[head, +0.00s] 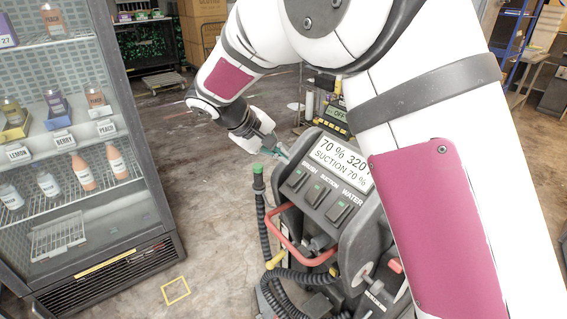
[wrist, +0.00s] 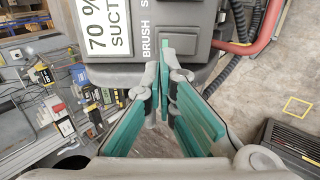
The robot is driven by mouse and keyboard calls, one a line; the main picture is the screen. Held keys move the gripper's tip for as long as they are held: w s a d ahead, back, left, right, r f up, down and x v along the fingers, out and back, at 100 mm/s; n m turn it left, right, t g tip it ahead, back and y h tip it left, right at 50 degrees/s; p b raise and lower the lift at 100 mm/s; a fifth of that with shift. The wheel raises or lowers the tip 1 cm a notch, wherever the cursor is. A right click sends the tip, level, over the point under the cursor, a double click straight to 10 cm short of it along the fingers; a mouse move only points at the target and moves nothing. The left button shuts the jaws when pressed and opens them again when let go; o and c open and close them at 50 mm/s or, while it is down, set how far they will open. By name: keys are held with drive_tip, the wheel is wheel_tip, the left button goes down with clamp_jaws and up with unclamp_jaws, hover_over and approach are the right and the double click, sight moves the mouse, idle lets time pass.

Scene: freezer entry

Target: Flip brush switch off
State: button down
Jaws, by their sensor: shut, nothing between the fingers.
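The scrubber's control panel (head: 322,185) stands at centre in the head view, with three dark rocker switches in a row under a display reading "70 %" and "SUCTION 70 %". The brush switch (head: 297,179) is the leftmost, under the label BRUSH, with a small green mark on it. In the wrist view the brush switch (wrist: 183,41) sits beside its label, just beyond the fingertips. My gripper (head: 284,154) is at the panel's upper left corner, its teal fingers shut and empty. In the wrist view my gripper (wrist: 164,76) points toward the brush switch; contact cannot be told.
The suction switch (head: 317,194) and water switch (head: 340,212) are close beside the brush switch. A red handle (head: 283,238) and black hoses (head: 262,215) are below left. A glass-fronted freezer (head: 150,235) stands left. Open floor (head: 200,220) lies between.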

drive_tip(key=v, duration=0.7)
drive_tip(key=shift+w+d+r+b, duration=0.25)
drive_tip(key=shift+d+r+b, duration=0.05)
drive_tip(key=shift+d, duration=0.1)
drive_tip(key=s+d+r+m+g+y, duration=0.1)
drive_tip(key=s+d+r+m+y, duration=0.35)
drive_tip(key=s+d, duration=1.1)
drive_tip(key=s+d+f+m+y, duration=0.1)
drive_tip(key=s+d, duration=0.1)
drive_tip(key=s, duration=0.6)
drive_tip(key=s+d+f+m+t+y, duration=0.1)
drive_tip(key=s+d, duration=0.1)
drive_tip(key=s, duration=0.6)
drive_tip(key=shift+s+d+f, duration=0.2)
drive_tip(key=shift+s+f, duration=0.05)
drive_tip(key=shift+f, duration=0.05)
